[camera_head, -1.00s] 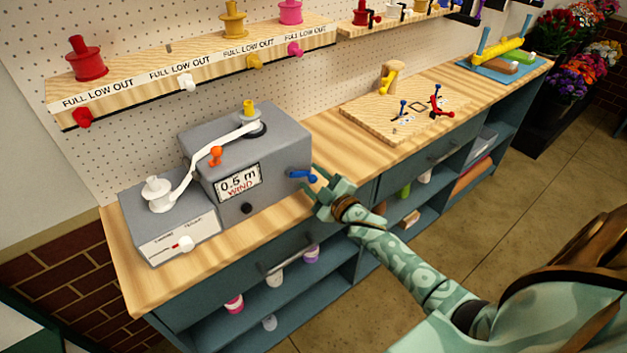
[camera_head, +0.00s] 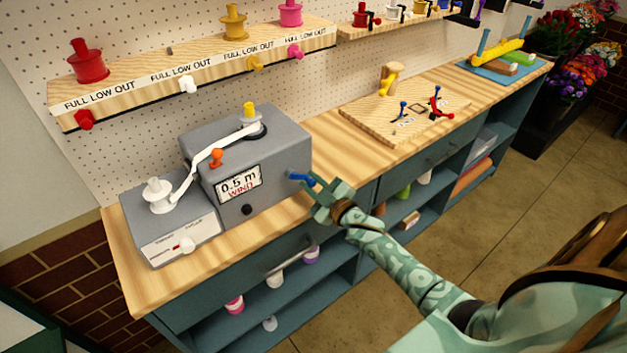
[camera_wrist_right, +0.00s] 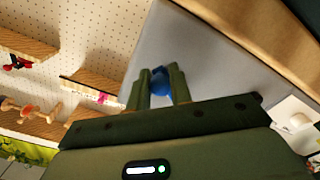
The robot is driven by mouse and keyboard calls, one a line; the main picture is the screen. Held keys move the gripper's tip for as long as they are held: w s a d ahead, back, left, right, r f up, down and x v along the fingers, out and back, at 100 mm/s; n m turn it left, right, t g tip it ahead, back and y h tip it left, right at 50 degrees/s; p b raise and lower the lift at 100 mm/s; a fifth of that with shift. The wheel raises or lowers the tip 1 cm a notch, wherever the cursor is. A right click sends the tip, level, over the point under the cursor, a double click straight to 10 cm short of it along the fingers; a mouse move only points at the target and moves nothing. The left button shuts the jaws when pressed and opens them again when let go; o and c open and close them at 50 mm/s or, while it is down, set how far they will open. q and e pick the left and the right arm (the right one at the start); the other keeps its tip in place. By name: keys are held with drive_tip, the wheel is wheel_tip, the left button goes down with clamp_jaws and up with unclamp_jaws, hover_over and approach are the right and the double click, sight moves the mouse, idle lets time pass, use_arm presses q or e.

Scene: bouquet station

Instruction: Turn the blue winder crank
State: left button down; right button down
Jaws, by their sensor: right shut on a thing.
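The grey winder machine (camera_head: 262,150) stands on the wooden bench, with a display reading "0.5 m WIND" (camera_head: 238,184). Its blue crank (camera_head: 300,177) sticks out of the machine's right side. My right gripper (camera_head: 316,185) is at the crank's outer end, shut on it. In the right wrist view the blue crank (camera_wrist_right: 160,83) shows between the two fingers of my right gripper (camera_wrist_right: 160,92), with the grey machine side behind. My left gripper is not in view.
A wooden board (camera_head: 380,112) with small tools lies farther right. Spool shelves (camera_head: 195,75) hang above. The bench between machine and board is clear.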

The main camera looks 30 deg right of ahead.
drive_tip(key=m, duration=0.2)
drive_tip(key=a+f+m+p, duration=0.1)
drive_tip(key=m, duration=0.1)
drive_tip(key=shift+a, duration=0.15)
drive_tip(key=m, duration=0.1)
drive_tip(key=a+m+p, duration=0.1)
drive_tip(key=m, duration=0.1)
drive_tip(key=m+p, duration=0.1)
drive_tip(key=m, duration=0.1)
drive_tip(key=shift+s+a+f, duration=0.1)
drive_tip(key=shift+a+f, duration=0.25)
drive_tip(key=shift+f, duration=0.05)
drive_tip(key=a+m, duration=0.1)
drive_tip(key=m, duration=0.1)
drive_tip(key=a+m+p, duration=0.1)
drive_tip(key=m, duration=0.1)
drive_tip(key=shift+s+a+r+m+p, duration=0.1)
drive_tip(key=shift+a+m+p, duration=0.15)
drive_tip(key=shift+m, duration=0.55)
drive_tip(key=shift+a+r+m+p, duration=0.15)
drive_tip(key=shift+a+m, duration=0.1)
drive_tip(key=shift+m, duration=0.55)
drive_tip(key=shift+f, duration=0.1)
drive_tip(key=c, duration=1.3)
unclamp_jaws()
drive_tip(key=shift+o, duration=0.2)
